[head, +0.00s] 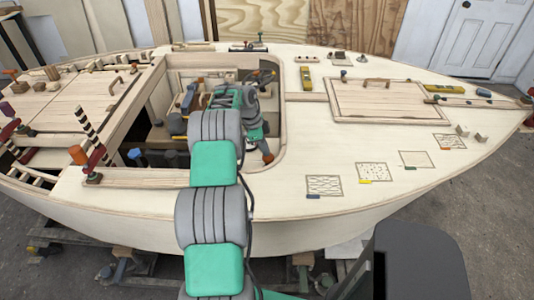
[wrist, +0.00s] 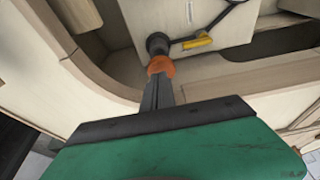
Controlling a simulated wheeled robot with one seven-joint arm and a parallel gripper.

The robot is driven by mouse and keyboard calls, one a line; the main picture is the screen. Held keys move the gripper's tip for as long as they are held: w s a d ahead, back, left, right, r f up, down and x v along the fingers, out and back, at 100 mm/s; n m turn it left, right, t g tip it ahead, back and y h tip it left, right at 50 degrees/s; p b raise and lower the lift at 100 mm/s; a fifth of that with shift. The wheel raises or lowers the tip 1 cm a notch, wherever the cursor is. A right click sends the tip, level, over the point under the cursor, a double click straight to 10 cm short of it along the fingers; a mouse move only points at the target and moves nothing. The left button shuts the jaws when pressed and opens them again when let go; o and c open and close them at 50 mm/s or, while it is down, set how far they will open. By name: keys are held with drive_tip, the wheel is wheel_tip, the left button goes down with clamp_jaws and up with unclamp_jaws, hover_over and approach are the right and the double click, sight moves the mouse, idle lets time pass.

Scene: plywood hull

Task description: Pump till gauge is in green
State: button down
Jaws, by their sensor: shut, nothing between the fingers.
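My gripper (head: 267,157) hangs down into the right end of the hull's open well, its orange fingertips by the well's right edge. In the wrist view the shut fingers (wrist: 161,66) are empty and point at a dark round knob-like part (wrist: 157,43), at or just beyond the tips; I cannot tell whether they touch. Past it are a black hose-like line (wrist: 220,20) and a small yellow piece (wrist: 198,42). I cannot make out a gauge face or its needle in either view. My arm hides part of the well.
The pale plywood deck (head: 310,150) surrounds the well, whose rim (wrist: 215,88) runs close beside my fingers. A wooden hatch (head: 388,99) lies to the right. Clamps (head: 85,158) stand at the left.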

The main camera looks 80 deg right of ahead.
drive_tip(key=v, duration=0.9)
drive_tip(key=shift+p, duration=0.45)
drive_tip(key=shift+d, duration=0.1)
